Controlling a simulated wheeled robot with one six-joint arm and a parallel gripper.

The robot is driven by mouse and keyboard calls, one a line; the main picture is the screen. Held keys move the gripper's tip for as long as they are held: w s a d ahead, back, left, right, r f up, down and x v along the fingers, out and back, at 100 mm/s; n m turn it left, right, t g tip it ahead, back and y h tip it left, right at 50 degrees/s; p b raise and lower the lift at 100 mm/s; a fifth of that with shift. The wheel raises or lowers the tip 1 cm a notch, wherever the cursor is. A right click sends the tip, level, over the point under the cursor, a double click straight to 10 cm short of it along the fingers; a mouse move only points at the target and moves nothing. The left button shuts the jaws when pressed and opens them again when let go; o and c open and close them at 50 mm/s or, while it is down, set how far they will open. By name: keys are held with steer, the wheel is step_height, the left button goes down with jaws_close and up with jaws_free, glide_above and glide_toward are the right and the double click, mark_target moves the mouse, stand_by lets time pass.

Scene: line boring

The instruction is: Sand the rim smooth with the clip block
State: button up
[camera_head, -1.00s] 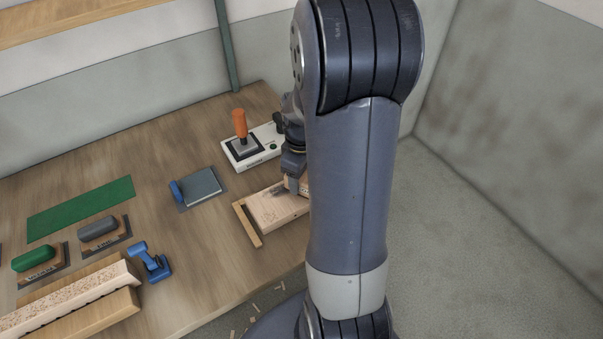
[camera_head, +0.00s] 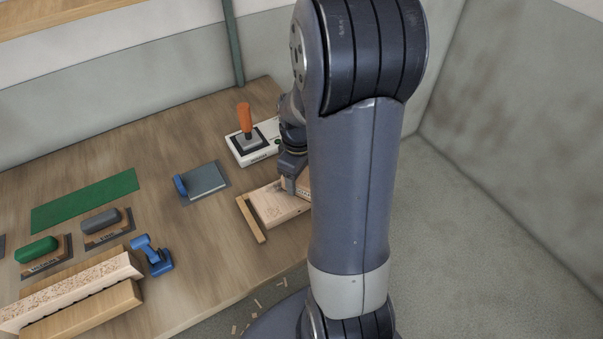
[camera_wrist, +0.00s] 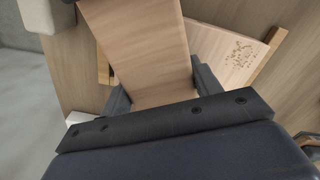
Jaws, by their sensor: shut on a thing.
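In the head view my gripper (camera_head: 291,180) is low over the right part of a pale wooden workpiece (camera_head: 275,208). The workpiece (camera_wrist: 215,50) also shows behind the held block in the wrist view, with a patch of brown speckles on its face. My arm hides its right end in the head view. Contact between block and workpiece cannot be told, and the rim is not clearly seen.
A wooden strip (camera_head: 251,219) borders the workpiece on the left. Behind are a white device with an orange handle (camera_head: 244,117) and a grey plate with a blue roll (camera_head: 202,181). Green-handled (camera_head: 37,250) and grey-handled (camera_head: 101,220) blocks and a blue tool (camera_head: 152,255) stand left.

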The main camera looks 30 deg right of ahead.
mark_target(270, 199)
steer(key=shift+a, duration=0.1)
steer(key=shift+a, duration=0.9)
steer(key=shift+a, duration=0.1)
steer(key=shift+a+f, duration=0.1)
steer(key=shift+a, duration=0.8)
steer(key=shift+a, duration=0.1)
steer(key=shift+a, duration=0.95)
steer(key=shift+a, duration=0.1)
steer(key=shift+a, duration=0.9)
